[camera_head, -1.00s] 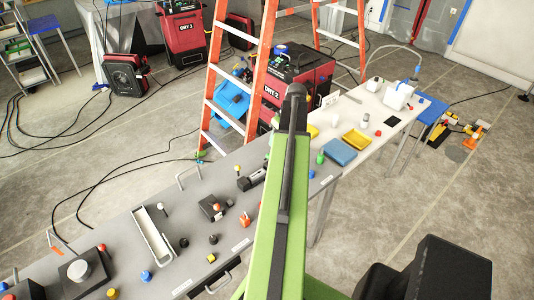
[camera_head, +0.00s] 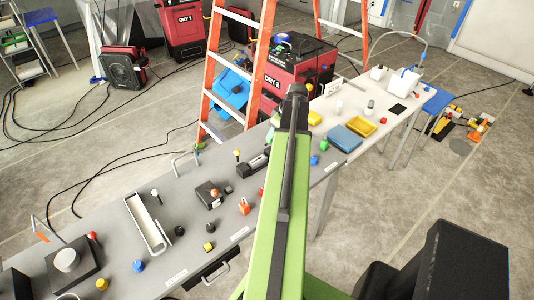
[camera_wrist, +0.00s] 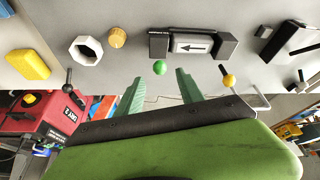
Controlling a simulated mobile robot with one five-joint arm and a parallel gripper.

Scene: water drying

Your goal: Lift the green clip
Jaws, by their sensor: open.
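A small green ball-like top (camera_wrist: 159,67), which may be the green clip, shows in the wrist view in front of the black block with the arrow. My gripper (camera_wrist: 160,77) is open and empty. Its two teal fingers point at the table edge, and the green ball appears between and just beyond their tips. I cannot tell how far apart they are in depth. A separate green piece (camera_head: 324,145) stands right of my arm.
A yellow ball on a dark pin (camera_wrist: 229,80) is close to the right finger. The black arrow block (camera_wrist: 191,45), a white hex ring (camera_wrist: 86,50) and a yellow block (camera_wrist: 27,64) lie on the table. An orange ladder (camera_head: 210,85) and red dryer (camera_head: 295,75) stand behind.

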